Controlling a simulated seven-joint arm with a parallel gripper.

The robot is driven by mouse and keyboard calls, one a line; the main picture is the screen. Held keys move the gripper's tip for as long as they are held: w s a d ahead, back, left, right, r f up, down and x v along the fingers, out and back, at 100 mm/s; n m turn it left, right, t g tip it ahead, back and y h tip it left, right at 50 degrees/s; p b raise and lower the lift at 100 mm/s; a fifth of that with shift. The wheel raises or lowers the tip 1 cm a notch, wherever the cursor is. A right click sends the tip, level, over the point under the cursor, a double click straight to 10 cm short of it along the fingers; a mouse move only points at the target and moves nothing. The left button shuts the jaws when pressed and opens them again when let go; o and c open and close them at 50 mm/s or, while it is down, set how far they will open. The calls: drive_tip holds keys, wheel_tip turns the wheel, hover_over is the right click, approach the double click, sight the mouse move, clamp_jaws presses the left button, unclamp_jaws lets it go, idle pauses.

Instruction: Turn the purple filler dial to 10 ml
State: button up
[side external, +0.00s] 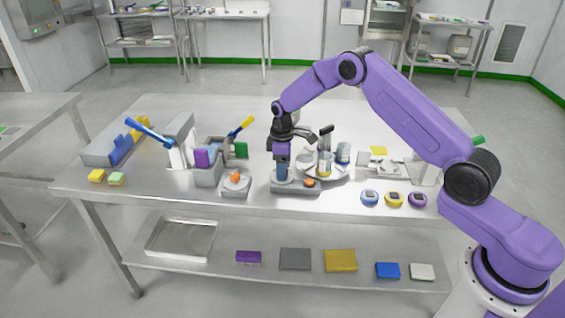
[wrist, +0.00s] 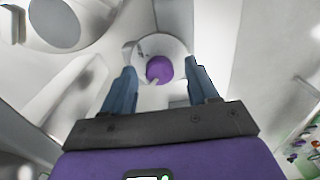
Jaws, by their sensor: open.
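The purple filler dial (wrist: 159,69) shows in the wrist view as a round knob on a pale round face (wrist: 174,47). A small light pointer sits at the knob's lower left edge, and tiny dark marks lie at the face's upper left. They are too small to read. My gripper (side external: 282,179) is open, its two blue fingers one on each side of the knob in the wrist view, with gaps between. In the side view my fingers point down at a grey unit (side external: 312,189) near the table's front. The dial cannot be made out there.
An orange knob (side external: 309,182) sits just right of my fingers. A round tray (side external: 335,175) with cups stands behind it. A grey unit with another orange knob (side external: 236,178) is to the left. Several round timers (side external: 393,199) lie at the right front edge.

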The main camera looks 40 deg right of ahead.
wheel_tip(320, 180, up, 18)
drive_tip(key=shift+f, duration=0.25)
idle(0.3)
drive_tip(key=s+a+r+n, duration=0.1)
drive_tip(key=s+a+r, duration=0.15)
drive_tip(key=s, duration=0.35)
drive_tip(key=s+a+r, duration=0.1)
drive_tip(key=s+a, duration=0.3)
drive_tip(key=s, duration=0.3)
drive_tip(key=s+a+r+n, duration=0.1)
drive_tip(key=s+a, duration=0.2)
drive_tip(key=s, duration=0.3)
drive_tip(key=s+d+f, duration=0.1)
drive_tip(key=s+d, duration=0.2)
drive_tip(key=s, duration=0.9)
drive_tip(key=s+d+f+n, duration=0.1)
drive_tip(key=s+d, duration=0.3)
drive_tip(key=s, duration=0.9)
drive_tip(key=shift+s, duration=0.25)
